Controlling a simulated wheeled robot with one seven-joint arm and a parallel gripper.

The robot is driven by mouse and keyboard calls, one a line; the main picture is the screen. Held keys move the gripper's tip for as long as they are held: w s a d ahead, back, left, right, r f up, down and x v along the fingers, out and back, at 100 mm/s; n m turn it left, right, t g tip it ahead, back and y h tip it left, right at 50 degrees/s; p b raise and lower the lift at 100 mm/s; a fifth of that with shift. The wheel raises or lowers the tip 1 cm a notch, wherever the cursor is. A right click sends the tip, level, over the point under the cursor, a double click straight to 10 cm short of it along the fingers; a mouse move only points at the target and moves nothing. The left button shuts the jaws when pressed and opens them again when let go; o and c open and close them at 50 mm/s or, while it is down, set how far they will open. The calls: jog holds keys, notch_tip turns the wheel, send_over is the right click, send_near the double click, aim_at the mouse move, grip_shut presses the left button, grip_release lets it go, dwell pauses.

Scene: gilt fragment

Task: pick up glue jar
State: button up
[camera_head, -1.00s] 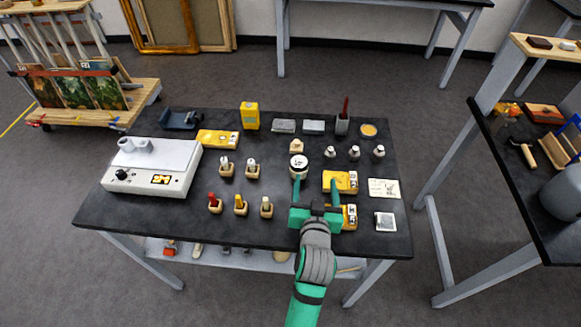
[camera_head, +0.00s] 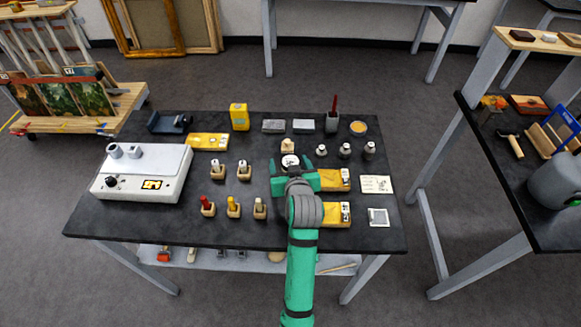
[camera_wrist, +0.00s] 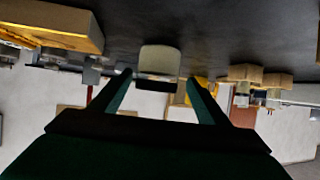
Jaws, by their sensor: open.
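The glue jar looks to be the pale round jar (camera_head: 289,160) with a white, dark-marked top, standing on the black table near its middle. In the wrist view, which is upside down, a pale jar (camera_wrist: 160,60) with a dark band lies straight ahead, centred between my fingertips. My gripper (camera_head: 293,170) is open and low over the table, just on the near side of the jar. In the wrist view its two fingers (camera_wrist: 158,80) are spread with nothing held between them. The jar's lower part is hidden by my gripper in the head view. Contact cannot be told.
Yellow boxes (camera_head: 334,180) lie close to the right of my gripper. A white device (camera_head: 142,173) fills the table's left side. The front table edge is clear.

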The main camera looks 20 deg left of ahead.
aim_at(289, 159)
jog(key=shift+d+f+x, duration=0.15)
jog(key=shift+x, duration=1)
jog(key=shift+d+f+x, duration=0.15)
jog(key=shift+d+x, duration=0.05)
jog(key=shift+x, duration=0.95)
jog(key=c, duration=1.3)
jog(key=shift+r, duration=0.15)
